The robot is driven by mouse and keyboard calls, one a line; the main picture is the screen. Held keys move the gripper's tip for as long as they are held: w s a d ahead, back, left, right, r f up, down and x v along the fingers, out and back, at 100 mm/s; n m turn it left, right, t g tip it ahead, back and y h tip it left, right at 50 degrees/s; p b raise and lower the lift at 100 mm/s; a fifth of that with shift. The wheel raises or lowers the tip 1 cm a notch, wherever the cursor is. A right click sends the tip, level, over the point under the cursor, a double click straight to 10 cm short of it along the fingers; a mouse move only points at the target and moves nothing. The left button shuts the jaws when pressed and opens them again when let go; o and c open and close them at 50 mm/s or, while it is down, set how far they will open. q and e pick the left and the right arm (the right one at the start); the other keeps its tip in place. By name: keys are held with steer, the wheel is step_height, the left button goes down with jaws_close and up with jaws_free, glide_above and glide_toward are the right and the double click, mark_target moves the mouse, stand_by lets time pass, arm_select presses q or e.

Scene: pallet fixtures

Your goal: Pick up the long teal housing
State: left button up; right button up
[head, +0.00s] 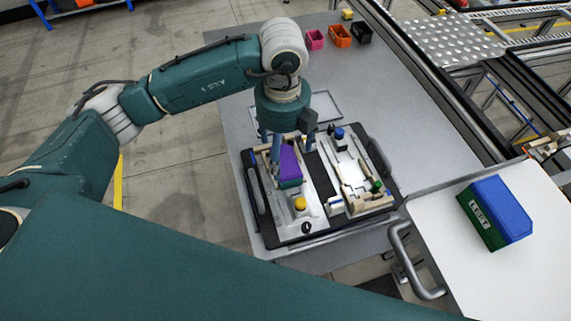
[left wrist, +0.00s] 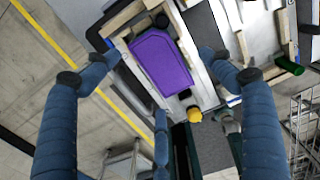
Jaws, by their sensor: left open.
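A long housing (head: 290,163) with a purple top and a teal side sits on the left part of the pallet fixture (head: 320,212). In the left wrist view its purple top (left wrist: 160,62) fills the middle, set in a light frame. My left gripper (head: 291,147) hangs over the housing's far end in the head view. In the left wrist view its open blue fingers (left wrist: 160,56) stand on either side of the housing, with gaps between. Whether the tips are level with the housing is hard to tell. My right gripper is out of view.
A yellow knob (head: 300,203) is near the housing, and light-coloured blocks and a blue-topped part (head: 339,133) stand on the fixture's right half. A blue and green box (head: 497,212) sits on a white surface at right. Small bins (head: 340,36) stand at the table's back.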

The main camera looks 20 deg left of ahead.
mark_target(281, 161)
arm_select(q)
steer(key=f, duration=0.1)
steer(key=f+p, duration=0.1)
steer(key=f, duration=0.1)
steer(key=f+p, duration=0.1)
steer(key=shift+s+a+f, duration=0.15)
steer(key=shift+a, duration=0.15)
steer(key=shift+f, duration=0.35)
steer(key=c, duration=1.3)
